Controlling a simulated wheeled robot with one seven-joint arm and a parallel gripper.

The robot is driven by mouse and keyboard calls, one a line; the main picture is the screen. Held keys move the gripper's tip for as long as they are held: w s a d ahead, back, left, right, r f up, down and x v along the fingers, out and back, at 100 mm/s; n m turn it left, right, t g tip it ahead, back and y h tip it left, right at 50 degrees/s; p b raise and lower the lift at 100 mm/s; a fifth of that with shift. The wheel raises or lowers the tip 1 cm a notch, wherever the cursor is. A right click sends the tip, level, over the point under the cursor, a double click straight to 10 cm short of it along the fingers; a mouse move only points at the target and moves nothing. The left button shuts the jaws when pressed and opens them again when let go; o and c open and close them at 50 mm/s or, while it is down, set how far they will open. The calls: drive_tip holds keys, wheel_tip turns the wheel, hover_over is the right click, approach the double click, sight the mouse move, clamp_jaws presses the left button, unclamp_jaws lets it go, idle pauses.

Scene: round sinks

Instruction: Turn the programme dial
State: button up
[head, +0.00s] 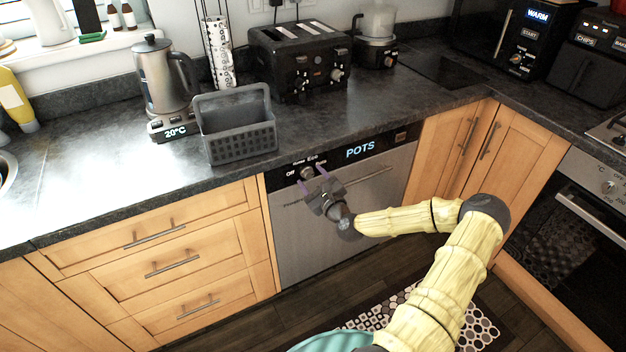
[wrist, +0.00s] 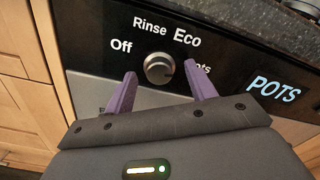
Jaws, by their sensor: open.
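The programme dial is a round silver knob (wrist: 159,68) on the black top panel of the dishwasher (head: 345,225). It also shows in the head view (head: 306,172). Labels Off, Rinse, Eco and a partly hidden "Pots" surround it. The lit display (wrist: 273,90) reads POTS. My gripper (head: 309,178) is in front of the panel. Its purple fingers are open, one on each side of the dial in the wrist view. I cannot tell whether they touch it. The right finger covers part of the "Pots" label.
A dark worktop (head: 90,180) overhangs the panel just above the dial. The dishwasher's bar handle (head: 362,178) is to the right of my gripper. Wooden drawers (head: 165,262) stand at the left, cupboards (head: 470,135) at the right. A grey basket (head: 238,140) sits on the worktop above.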

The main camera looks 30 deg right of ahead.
drive_tip(key=s, duration=1.7)
drive_tip(key=shift+s+d+b, duration=0.2)
drive_tip(key=shift+d+b, duration=0.05)
drive_tip(key=shift+b, duration=0.15)
